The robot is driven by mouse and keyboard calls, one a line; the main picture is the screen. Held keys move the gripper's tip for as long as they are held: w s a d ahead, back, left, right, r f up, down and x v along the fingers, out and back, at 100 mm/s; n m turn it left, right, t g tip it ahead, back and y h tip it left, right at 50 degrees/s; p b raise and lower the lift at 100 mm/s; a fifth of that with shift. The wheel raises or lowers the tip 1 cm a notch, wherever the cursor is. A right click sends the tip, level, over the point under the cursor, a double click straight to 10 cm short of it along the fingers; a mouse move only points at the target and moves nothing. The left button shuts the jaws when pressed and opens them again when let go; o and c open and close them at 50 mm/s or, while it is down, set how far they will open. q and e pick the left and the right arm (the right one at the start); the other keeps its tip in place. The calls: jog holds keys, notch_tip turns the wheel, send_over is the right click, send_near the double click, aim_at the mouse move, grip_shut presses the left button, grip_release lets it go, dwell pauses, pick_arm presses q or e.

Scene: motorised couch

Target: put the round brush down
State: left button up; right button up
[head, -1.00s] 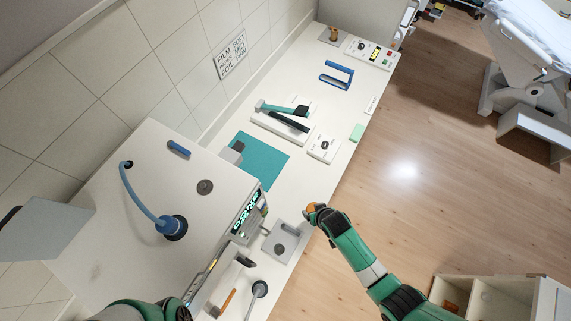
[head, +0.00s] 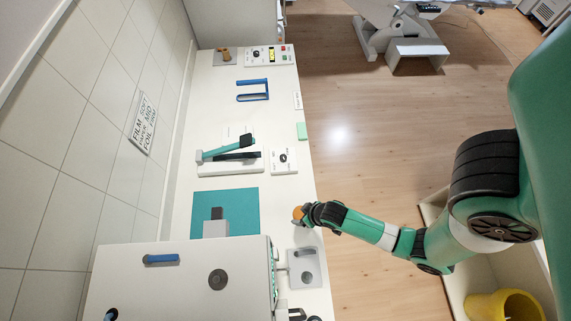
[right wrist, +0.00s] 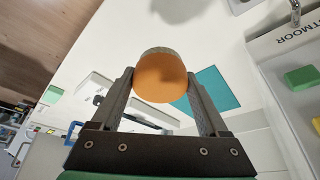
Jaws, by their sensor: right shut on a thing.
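The round brush (head: 298,214) shows in the head view as a small orange shape at the tip of my right gripper (head: 305,213), by the front edge of the white counter. In the right wrist view the brush (right wrist: 160,76) is a rounded orange body with a grey rim at its top. It sits between the two dark fingers of my right gripper (right wrist: 160,80), which are shut on it. I cannot tell whether the brush touches the counter. My left gripper is out of view.
A teal mat (head: 247,200) with a grey block (head: 216,229) lies left of the gripper. A white machine (head: 180,285) and a grey plate with a handle (head: 305,270) stand nearer. A white control box (head: 284,160) and a green block (head: 302,131) are farther along the counter.

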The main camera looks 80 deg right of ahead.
aim_at(296, 209)
jog(key=w+d, duration=0.1)
jog(key=w+d+f, duration=0.1)
jog(key=shift+w+f, duration=0.3)
jog(key=w+f+b, duration=0.1)
jog(key=w+d+f+b, duration=0.1)
jog(key=f+b, duration=0.1)
jog(key=w+d+f+b, duration=0.1)
jog(key=f, duration=0.1)
jog(key=shift+d+b, duration=0.1)
jog(key=shift+b, duration=0.3)
jog(key=shift+w+d, duration=0.15)
jog(key=shift+w, duration=0.1)
jog(key=shift+w+f+b, duration=0.15)
jog(key=shift+f+b, duration=0.15)
jog(key=shift+b, duration=0.05)
jog(key=shift+s+b+x, duration=0.2)
jog(key=shift+b+x, duration=0.15)
jog(key=shift+x, duration=0.45)
jog(key=shift+s+b+x, duration=0.15)
jog(key=shift+b+x, duration=0.15)
jog(key=shift+x, duration=0.5)
jog(key=shift+f, duration=0.2)
